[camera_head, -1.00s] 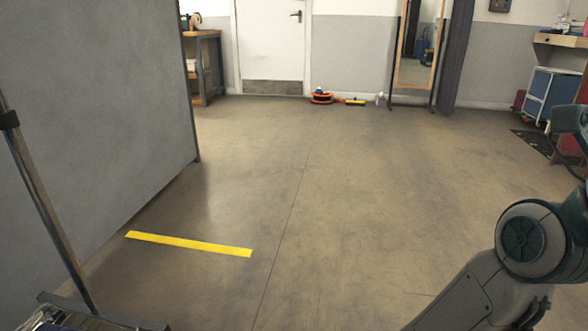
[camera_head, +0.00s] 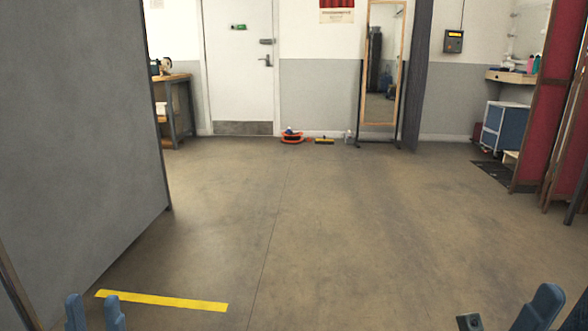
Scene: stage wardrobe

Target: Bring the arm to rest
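My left gripper (camera_head: 95,312) shows at the bottom left edge of the head view, with two blue fingers pointing up. There is a gap between them with floor showing through, so it is open and empty. My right gripper (camera_head: 560,312) is at the bottom right corner, with blue fingers apart and partly cut off by the frame. Nothing shows between its fingers. The rest of both arms is mostly outside the view.
A grey partition (camera_head: 80,130) stands at the left. Yellow tape (camera_head: 160,300) lies on the floor near my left gripper. A mirror (camera_head: 382,75), white door (camera_head: 238,65), orange reel (camera_head: 292,138) and blue cart (camera_head: 505,130) are far off. The middle floor is clear.

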